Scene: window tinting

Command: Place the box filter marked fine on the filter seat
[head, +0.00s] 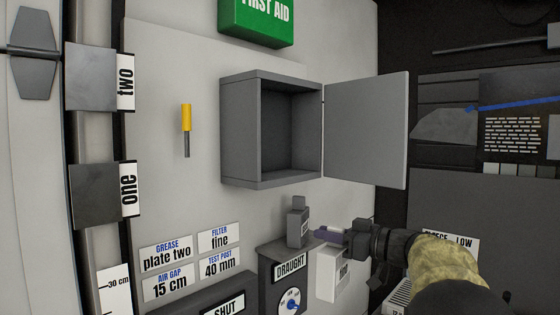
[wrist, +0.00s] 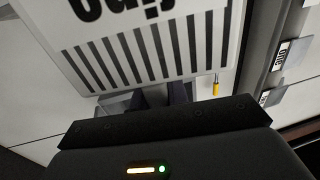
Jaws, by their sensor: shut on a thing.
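The box filter marked fine (head: 330,275) is a pale box hanging below my gripper (head: 328,235) in the head view. My gripper is shut on its top and holds it right of the DRAUGHT housing. In the wrist view the filter's white face (wrist: 150,40) fills the upper middle, with dark stripes and upside-down lettering, partly cut off. The purplish fingers (wrist: 160,95) are mostly hidden behind my gripper's body. I cannot tell which part is the filter seat. A card (head: 219,238) on the wall reads FILTER fine.
An open, empty grey cabinet (head: 225,130) is above, its door (head: 366,130) swung out right. A small grey block (head: 299,228) stands on the DRAUGHT housing (head: 268,270), close left of my gripper. A yellow-handled tool (head: 186,118) hangs on the wall. Dark shelving is at right.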

